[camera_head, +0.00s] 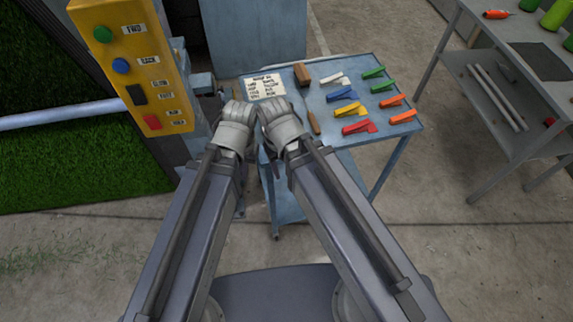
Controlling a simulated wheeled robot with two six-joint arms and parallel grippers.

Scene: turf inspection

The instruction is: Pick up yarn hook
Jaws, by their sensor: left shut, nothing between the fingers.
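A slim tool with a brown wooden handle (313,122) lies on the blue cart top (335,96), just right of my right wrist. It may be the yarn hook, but its tip is too small to make out. My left gripper (236,101) is at the cart's left edge, shut and empty. My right gripper (268,104) is beside it over the cart's left part, near the tool but not visibly on it. The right wrist hides its fingers, so I cannot tell its opening.
Several coloured clips, such as a red one (359,128), and a wooden block (302,74) lie on the cart beside a printed card (265,87). A yellow button panel (138,62) stands close on the left. A grey workbench (500,50) stands at right, with open floor between.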

